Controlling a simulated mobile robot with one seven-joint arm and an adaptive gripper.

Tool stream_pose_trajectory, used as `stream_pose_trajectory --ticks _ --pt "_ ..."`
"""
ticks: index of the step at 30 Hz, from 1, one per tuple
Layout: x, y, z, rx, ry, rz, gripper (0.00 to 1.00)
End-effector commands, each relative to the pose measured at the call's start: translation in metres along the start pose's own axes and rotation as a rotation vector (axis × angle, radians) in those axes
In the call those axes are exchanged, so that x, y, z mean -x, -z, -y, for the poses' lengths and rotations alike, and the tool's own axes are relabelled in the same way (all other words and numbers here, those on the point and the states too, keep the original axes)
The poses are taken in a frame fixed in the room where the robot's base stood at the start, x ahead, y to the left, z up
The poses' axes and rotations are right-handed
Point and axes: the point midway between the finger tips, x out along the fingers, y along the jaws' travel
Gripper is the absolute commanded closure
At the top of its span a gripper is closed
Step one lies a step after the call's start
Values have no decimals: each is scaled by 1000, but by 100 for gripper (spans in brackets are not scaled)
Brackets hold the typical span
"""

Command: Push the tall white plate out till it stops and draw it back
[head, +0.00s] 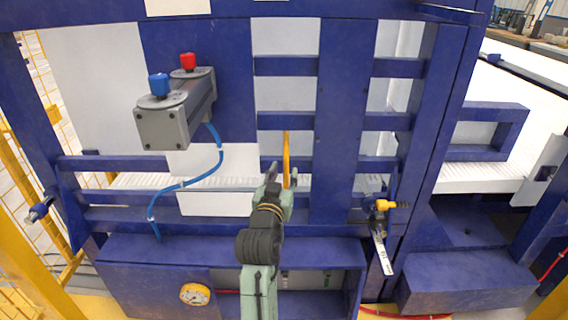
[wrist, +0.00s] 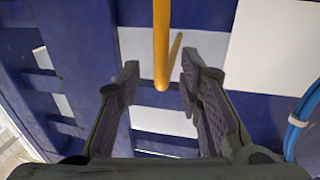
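Tall white panel surfaces show behind the blue frame. One pale strip (head: 285,92) shows between the blue bars at upper middle, and a white plate (head: 215,170) shows left of my gripper. I cannot tell for sure which is the task's tall white plate. A thin upright yellow bar (head: 286,158) is at my fingertips; in the wrist view the yellow bar (wrist: 161,45) comes down from the top edge. My gripper (head: 281,176) is open, and in the wrist view its fingers (wrist: 160,78) stand apart on either side of the bar's lower end, with no visible contact.
Blue horizontal bars (head: 285,121) and a blue upright (head: 338,120) surround this spot. A grey box with red and blue buttons (head: 175,115) is at upper left, its blue hose (head: 180,186) hanging down. A yellow-handled valve (head: 382,206) is at right and a gauge (head: 195,294) below.

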Motion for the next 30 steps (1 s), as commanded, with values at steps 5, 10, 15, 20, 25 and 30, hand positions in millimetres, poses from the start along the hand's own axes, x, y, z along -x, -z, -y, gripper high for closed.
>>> stream_pose_trajectory --ticks 5,10,15,20,25,30 --pt "-28 2 0 1 0 0 67" --pt "-41 0 0 0 1 1 67" --pt "-43 0 0 0 1 0 67" --pt "-42 0 0 0 1 0 69" --pt "-42 0 1 0 1 0 80" --pt "-42 0 1 0 1 0 92"
